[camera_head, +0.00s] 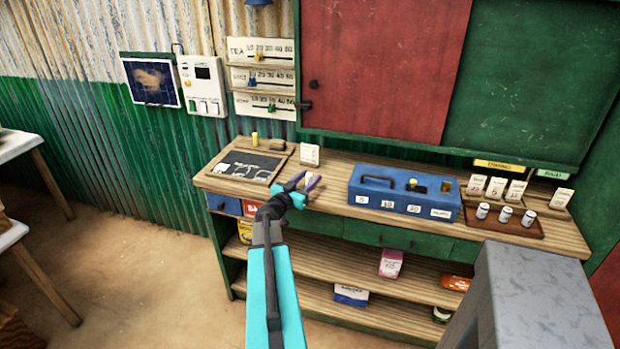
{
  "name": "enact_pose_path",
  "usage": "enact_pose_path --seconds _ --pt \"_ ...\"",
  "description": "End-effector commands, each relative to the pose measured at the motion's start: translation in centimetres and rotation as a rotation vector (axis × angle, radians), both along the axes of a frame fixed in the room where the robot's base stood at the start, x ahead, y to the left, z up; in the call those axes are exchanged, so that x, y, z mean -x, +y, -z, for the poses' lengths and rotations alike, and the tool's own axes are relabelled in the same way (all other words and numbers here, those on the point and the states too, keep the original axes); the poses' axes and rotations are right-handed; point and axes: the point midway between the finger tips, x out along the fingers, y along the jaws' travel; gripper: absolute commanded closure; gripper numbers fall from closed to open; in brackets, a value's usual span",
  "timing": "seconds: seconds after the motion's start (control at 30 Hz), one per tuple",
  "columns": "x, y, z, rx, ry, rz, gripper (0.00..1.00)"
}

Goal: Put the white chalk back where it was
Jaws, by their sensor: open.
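My gripper (304,182) is open over the front edge of the wooden counter (325,175), right of a black slate (262,160). No object shows between its fingers. The slate lies on the counter's left end in a wooden frame and has white marks on it. I cannot tell whether any of these is the white chalk or only writing. A small yellow upright piece (255,139) stands at the slate's back edge. A dark block (278,146) lies at its back right corner.
A white card (310,154) stands behind my gripper. A blue box (404,194) stands to its right. Several small tins stand on a brown tray (483,223) further right, before cards on a rack. A grey metal surface (535,300) fills the lower right. The counter between gripper and blue box is narrow.

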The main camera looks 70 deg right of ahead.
Motion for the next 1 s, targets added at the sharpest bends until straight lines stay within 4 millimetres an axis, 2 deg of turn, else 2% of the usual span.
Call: enact_pose_path --seconds 0.13,0.67,0.77,0.9,0.93,1.0 --pt "0.1 -0.57 -0.01 0.0 0.0 0.0 0.59" --pt "0.14 -0.56 0.01 0.0 0.0 0.0 0.59" --pt "0.14 -0.56 0.01 0.0 0.0 0.0 0.73" --pt "0.15 -0.56 0.01 0.0 0.0 0.0 0.96" --pt "0.15 -0.56 0.01 0.0 0.0 0.0 1.0" --pt "0.15 -0.57 0.0 0.0 0.0 0.0 1.0"
